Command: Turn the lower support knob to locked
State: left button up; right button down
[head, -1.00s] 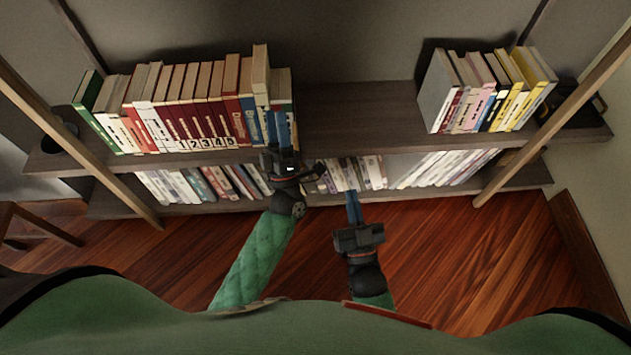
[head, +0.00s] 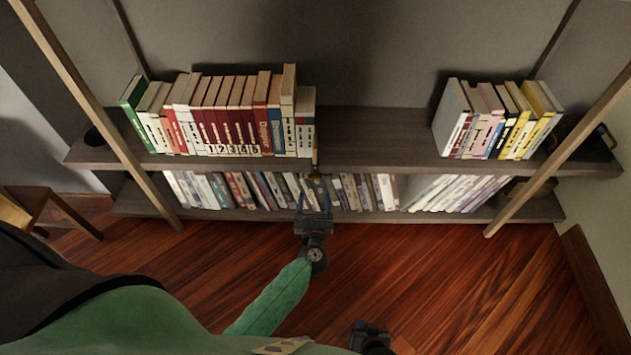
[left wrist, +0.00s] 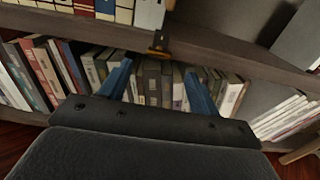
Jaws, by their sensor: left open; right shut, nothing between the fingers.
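A small knob-like fitting with dark and orange-brass parts (left wrist: 158,46) sits on the front edge of the upper shelf board in the left wrist view. In the head view it shows as a thin yellowish piece (head: 315,160) at that edge. I cannot read its setting or any marking. My left gripper (head: 314,194) is open and empty, pointing at the shelf just below and in front of the fitting. In the left wrist view its blue fingers (left wrist: 158,80) are apart, with the fitting above and between them, not touching it. My right gripper (head: 370,328) is low at the bottom edge, shut and mostly cut off.
The upper shelf board (head: 375,130) holds a row of books (head: 225,115) at left and another group (head: 495,120) at right. More books (head: 250,190) fill the lower shelf. Slanted wooden posts (head: 95,95) stand at both sides. The wooden floor in front is clear.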

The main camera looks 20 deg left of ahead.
aim_at(315, 179)
pick_arm(q)
jog(key=shift+x, duration=3.95)
jog(key=shift+c, duration=0.4)
jog(key=c, duration=0.9)
jog(key=shift+p, duration=0.3)
